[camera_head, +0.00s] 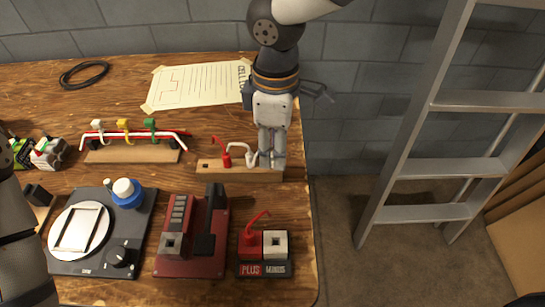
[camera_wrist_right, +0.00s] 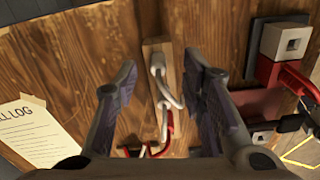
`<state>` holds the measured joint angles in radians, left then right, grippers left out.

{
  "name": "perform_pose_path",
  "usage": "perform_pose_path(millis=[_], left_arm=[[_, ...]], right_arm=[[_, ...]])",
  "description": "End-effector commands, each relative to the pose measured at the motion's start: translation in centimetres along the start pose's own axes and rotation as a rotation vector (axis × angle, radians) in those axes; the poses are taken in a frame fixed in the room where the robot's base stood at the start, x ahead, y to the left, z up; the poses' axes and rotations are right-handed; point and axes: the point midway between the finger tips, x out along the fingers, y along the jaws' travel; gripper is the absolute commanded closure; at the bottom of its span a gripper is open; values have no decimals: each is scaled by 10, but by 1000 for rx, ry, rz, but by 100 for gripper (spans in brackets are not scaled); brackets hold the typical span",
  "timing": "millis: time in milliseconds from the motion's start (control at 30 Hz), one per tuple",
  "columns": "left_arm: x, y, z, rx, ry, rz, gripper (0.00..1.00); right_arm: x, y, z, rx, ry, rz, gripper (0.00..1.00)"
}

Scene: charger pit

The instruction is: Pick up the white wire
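The white wire (camera_head: 240,151) is a short bent lead on a small wooden strip (camera_head: 208,171), beside a red wire (camera_head: 222,152). My right gripper (camera_head: 272,158) points down over the strip's right end in the head view. In the right wrist view my right gripper (camera_wrist_right: 162,65) is open, with the white wire (camera_wrist_right: 166,88) showing between its two spread fingers. No grip on the wire is visible. My left arm shows at the left edge of the head view, but its gripper is out of frame.
A red device (camera_head: 190,262) and a PLUS/MINUS block (camera_head: 264,268) stand in front. A rack of coloured wires (camera_head: 130,155) stands to the left. A paper sheet (camera_head: 195,86) lies behind. The table's right edge is close, with a ladder (camera_head: 425,155) beyond.

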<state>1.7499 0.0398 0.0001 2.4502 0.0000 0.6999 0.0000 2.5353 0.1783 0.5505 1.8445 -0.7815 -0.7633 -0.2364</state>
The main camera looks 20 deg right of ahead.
Motion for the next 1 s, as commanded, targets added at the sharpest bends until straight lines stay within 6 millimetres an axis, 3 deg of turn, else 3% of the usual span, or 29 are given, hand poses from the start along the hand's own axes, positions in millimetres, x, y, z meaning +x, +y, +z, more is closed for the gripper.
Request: perform_pose_path(millis=[100,367,533,567,867,1000], left_arm=[[4,0,3,0,-13,-1,60],[4,0,2,0,-12,-1,60],[4,0,2,0,-11,0,60],[4,0,2,0,-11,0,60],[4,0,2,0,-11,0,60],[2,0,1,-1,-6,0,60]], right_arm=[[23,0,0,-1,-4,-5,63],[27,1,-1,0,1,2,63],[27,1,-1,0,1,1,97],[27,1,-1,0,0,1,100],[27,1,-1,0,0,1,100],[17,2,-1,1,1,3,100]])
